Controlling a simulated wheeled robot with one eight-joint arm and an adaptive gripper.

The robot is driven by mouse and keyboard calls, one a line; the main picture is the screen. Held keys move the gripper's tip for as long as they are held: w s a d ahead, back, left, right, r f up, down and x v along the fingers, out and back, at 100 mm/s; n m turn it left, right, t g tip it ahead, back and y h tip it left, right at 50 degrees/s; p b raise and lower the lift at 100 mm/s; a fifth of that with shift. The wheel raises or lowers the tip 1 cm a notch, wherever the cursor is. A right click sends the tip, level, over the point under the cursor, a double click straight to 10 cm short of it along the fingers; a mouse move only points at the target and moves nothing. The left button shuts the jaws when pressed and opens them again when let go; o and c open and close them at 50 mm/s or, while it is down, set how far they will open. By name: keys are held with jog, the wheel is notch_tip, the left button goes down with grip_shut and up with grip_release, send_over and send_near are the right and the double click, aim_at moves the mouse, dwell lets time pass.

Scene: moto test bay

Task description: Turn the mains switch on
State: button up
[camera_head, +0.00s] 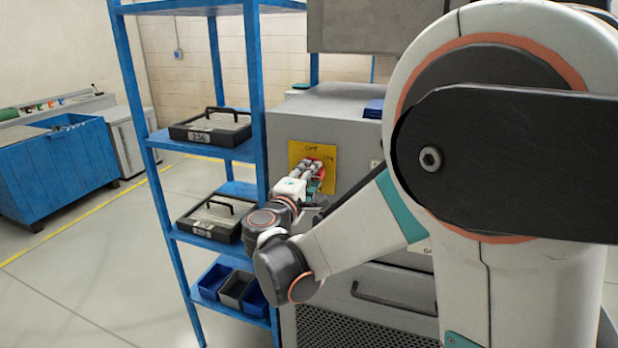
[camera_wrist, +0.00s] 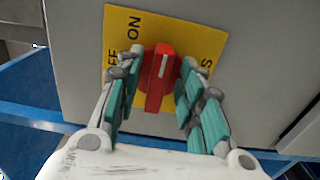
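The mains switch is a red knob (camera_wrist: 160,80) with a white mark near its upper end, on a yellow plate (camera_wrist: 205,40) lettered ON and, partly hidden, OFF. In the wrist view the knob's handle runs nearly upright, leaning slightly right. My gripper (camera_wrist: 159,72) is open, with its green-padded fingers on either side of the knob. A gap shows at the left finger; I cannot tell whether the right one touches. In the head view the plate (camera_head: 298,152) is on the grey cabinet's front, and my gripper (camera_head: 314,175) is at it, covering most of the knob.
The grey cabinet (camera_head: 345,110) fills the middle. A blue shelf rack (camera_head: 255,80) stands close at its left, holding black cases (camera_head: 210,128) and small bins (camera_head: 237,288). A blue workbench (camera_head: 55,175) is at far left. The floor between is clear.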

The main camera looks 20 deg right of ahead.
jog(key=v, duration=0.7)
jog(key=shift+s, duration=0.15)
jog(key=shift+a, duration=0.15)
